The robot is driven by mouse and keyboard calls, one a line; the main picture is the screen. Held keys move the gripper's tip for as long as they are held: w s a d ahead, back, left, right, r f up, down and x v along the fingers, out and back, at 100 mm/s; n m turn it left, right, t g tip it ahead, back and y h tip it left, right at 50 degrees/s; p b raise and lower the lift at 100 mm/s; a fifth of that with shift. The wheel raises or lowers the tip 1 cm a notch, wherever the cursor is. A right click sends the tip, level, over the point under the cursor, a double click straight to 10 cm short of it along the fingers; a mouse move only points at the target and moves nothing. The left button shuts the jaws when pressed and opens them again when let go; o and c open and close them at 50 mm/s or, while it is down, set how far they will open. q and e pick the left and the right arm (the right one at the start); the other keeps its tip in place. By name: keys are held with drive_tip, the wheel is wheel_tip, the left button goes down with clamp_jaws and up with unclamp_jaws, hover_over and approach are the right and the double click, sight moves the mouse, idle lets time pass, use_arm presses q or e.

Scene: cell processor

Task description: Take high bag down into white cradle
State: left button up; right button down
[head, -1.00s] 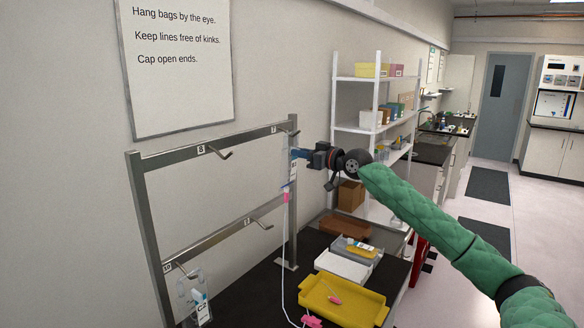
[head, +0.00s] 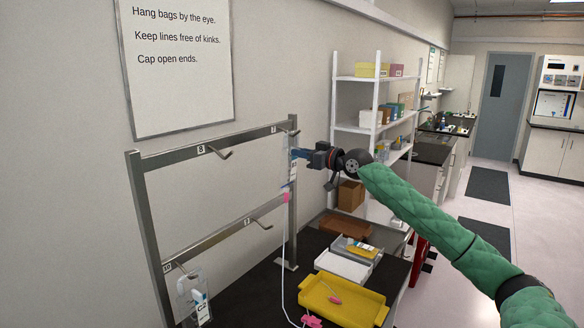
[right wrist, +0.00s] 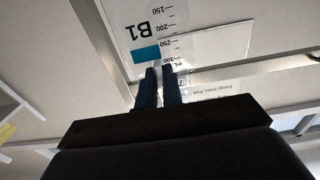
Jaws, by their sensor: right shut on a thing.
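The high bag (right wrist: 150,30) is clear, with a "B1" label, a scale and a blue patch in the right wrist view. In the head view it hangs edge-on (head: 292,172) near the right end of the upper rail, with a pink piece and a thin line below it. My right gripper (head: 299,153) is shut on the bag; its fingers also show at the bag's printed face in the right wrist view (right wrist: 160,75). Whether the bag's eye is on the hook is unclear. The white cradle (head: 342,267) lies on the dark bench. My left gripper is out of view.
A yellow tray (head: 343,312) with a pink piece lies in front of the white cradle, and a grey bin (head: 355,248) stands behind it. Another bag (head: 197,300) hangs at the lower left. The metal rack (head: 145,220) has empty hooks at 8 and 11.

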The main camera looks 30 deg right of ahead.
idle(0.5)
drive_tip(key=shift+s+d+r, duration=0.1)
drive_tip(key=shift+s+r, duration=0.15)
drive_tip(key=shift+r, duration=0.35)
drive_tip(key=shift+s+d+r+b, duration=0.3)
drive_tip(key=shift+s+d+r, duration=0.05)
drive_tip(key=shift+s+r, duration=0.35)
